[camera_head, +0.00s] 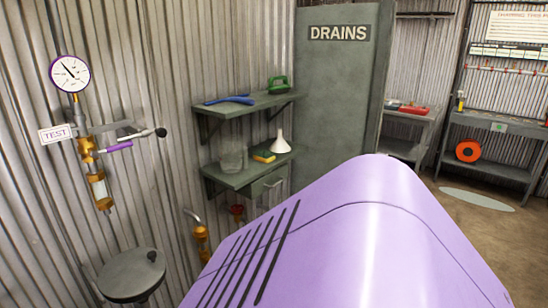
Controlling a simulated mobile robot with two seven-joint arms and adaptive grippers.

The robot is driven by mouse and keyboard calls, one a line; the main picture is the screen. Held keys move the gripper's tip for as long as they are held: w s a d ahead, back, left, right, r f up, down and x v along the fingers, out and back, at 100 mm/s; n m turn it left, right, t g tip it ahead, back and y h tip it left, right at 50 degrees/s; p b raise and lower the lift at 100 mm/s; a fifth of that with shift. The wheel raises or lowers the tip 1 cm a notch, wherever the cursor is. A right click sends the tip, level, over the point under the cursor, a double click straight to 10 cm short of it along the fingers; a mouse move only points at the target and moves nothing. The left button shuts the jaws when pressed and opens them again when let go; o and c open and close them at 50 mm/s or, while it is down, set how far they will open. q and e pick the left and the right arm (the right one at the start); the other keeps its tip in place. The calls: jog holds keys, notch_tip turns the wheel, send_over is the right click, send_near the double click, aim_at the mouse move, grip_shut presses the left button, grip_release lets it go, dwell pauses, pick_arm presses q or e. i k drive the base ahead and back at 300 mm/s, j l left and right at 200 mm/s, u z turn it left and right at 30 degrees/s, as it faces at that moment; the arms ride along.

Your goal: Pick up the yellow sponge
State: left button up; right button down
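A small yellow sponge (264,157) lies on the lower grey shelf (237,178) against the corrugated wall. It sits between a clear container (233,158) on its left and a white funnel (280,144) on its right. Its top and front show, and nothing is holding it. Neither my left gripper nor my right gripper is in view.
An upper shelf (245,108) holds a blue tool (230,100) and a green object (278,85). A gauge (69,73) and pipework are at left. A large purple surface hides the lower middle; I cannot tell whether it is mine. Some floor (465,220) is clear at right.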

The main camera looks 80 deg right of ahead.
aim_at(265, 156)
jog(key=z, duration=2.55)
jog(key=u, duration=1.9)
jog(key=z, duration=1.9)
jog(key=i+l+u, duration=0.1)
jog(key=i+l, duration=0.15)
jog(key=i+l+u, duration=0.1)
jog(key=i+l, duration=0.15)
jog(key=l, duration=0.2)
